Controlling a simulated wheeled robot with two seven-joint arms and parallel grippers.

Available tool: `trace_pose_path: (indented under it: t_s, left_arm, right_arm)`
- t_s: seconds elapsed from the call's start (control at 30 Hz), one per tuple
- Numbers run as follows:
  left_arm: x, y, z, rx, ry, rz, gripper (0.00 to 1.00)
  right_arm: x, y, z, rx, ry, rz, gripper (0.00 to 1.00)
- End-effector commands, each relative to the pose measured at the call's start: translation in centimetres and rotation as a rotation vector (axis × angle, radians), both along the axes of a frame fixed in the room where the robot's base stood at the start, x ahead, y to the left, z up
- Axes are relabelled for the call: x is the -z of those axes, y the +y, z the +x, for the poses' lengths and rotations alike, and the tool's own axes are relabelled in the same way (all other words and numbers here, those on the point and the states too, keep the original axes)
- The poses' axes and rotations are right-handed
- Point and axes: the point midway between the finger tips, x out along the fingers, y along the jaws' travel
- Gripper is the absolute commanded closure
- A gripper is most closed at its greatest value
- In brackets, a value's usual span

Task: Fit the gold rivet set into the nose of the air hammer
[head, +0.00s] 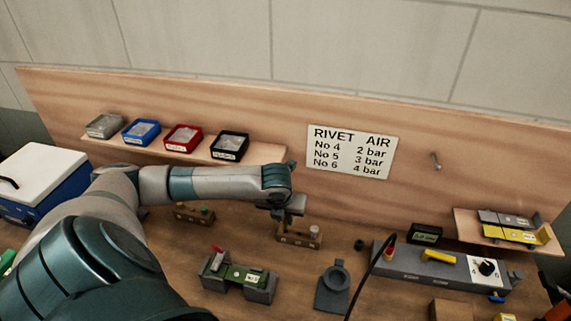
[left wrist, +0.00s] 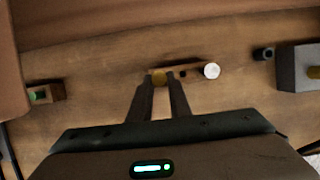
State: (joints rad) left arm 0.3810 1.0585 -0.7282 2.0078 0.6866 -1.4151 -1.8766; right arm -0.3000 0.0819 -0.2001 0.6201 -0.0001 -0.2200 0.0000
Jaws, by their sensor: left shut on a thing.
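The gold rivet set (left wrist: 158,77) shows in the left wrist view as a small gold piece between my left fingertips, at the left end of a wooden holder (left wrist: 193,74). My left gripper (left wrist: 162,82) is shut on it. In the head view my left gripper (head: 289,213) points down over the same holder (head: 298,239) and hides the set. A white-topped piece (left wrist: 211,71) stands at the holder's right end. I cannot tell if the set is still seated. A green tool (head: 242,274) with a red part lies in a grey cradle; I cannot be sure it is the air hammer.
A second holder with a green piece (head: 193,213) stands to the left. A dark grey stand (head: 333,288) is front right of the holder. A grey regulator panel (head: 425,268) and a black hose (head: 371,262) lie further right. Bins (head: 183,138) sit on the shelf behind.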

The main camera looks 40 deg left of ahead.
Motion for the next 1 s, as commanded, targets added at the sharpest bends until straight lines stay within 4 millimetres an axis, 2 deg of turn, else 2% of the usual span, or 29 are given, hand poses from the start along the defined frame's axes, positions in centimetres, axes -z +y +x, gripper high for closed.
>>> trace_pose_path:
  t_s: [0.4,1.0]
  left_arm:
    - [-2.4,0.0,0.0,0.000,-0.001,0.000,1.00]
    - [-2.9,-0.3,0.3,0.011,0.000,-0.002,1.00]
  right_arm:
    - [0.0,0.2,0.0,0.001,0.000,0.002,0.49]
    - [0.0,0.5,0.2,0.002,-0.002,0.005,0.49]
